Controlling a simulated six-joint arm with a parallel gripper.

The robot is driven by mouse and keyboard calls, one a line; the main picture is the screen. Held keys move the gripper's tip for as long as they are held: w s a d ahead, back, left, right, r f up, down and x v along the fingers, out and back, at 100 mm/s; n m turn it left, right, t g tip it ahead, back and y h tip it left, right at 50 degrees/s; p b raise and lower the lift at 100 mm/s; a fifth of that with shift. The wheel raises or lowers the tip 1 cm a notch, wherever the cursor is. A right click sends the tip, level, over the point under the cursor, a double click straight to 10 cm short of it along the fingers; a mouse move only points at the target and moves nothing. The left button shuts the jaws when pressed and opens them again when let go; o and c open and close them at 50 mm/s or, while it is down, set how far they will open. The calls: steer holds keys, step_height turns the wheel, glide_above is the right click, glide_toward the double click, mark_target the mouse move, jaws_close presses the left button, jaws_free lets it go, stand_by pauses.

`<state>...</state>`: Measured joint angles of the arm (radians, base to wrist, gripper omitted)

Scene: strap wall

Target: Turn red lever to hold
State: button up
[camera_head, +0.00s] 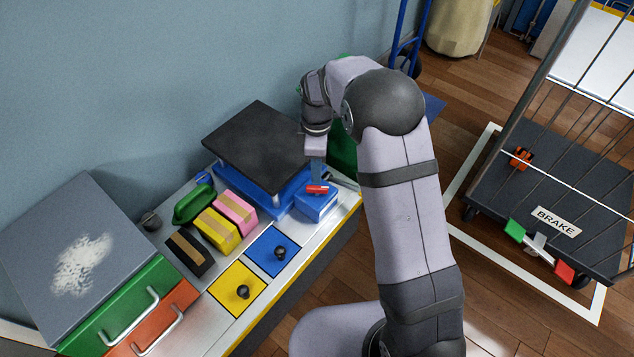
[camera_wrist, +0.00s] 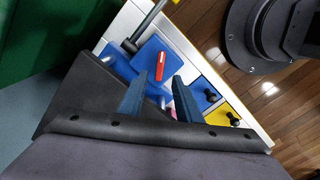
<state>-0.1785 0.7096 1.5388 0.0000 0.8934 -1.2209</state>
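The red lever (camera_head: 317,189) sits on top of a blue box (camera_head: 313,207) at the right end of the workbench. In the wrist view the lever (camera_wrist: 160,61) shows as a short red bar with a pale mark, on the blue box (camera_wrist: 143,56). My gripper (camera_head: 317,178) points down just above the lever. In the wrist view my gripper (camera_wrist: 159,78) has its two dark blue fingers apart with nothing held between them. The lever lies just beyond the fingertips; I cannot tell whether they touch it. No "hold" label is readable.
A dark slab on a blue base (camera_head: 258,145) stands left of the blue box. Blue and yellow panels with black knobs (camera_head: 243,291) lie nearer. Yellow and pink strapped blocks (camera_head: 217,230) sit at left. A wire cart with a brake pedal (camera_head: 538,243) stands at right.

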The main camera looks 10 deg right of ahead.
mark_target(317, 187)
steer(key=shift+f+b, duration=1.3)
steer(key=shift+f, duration=2.35)
jaws_close()
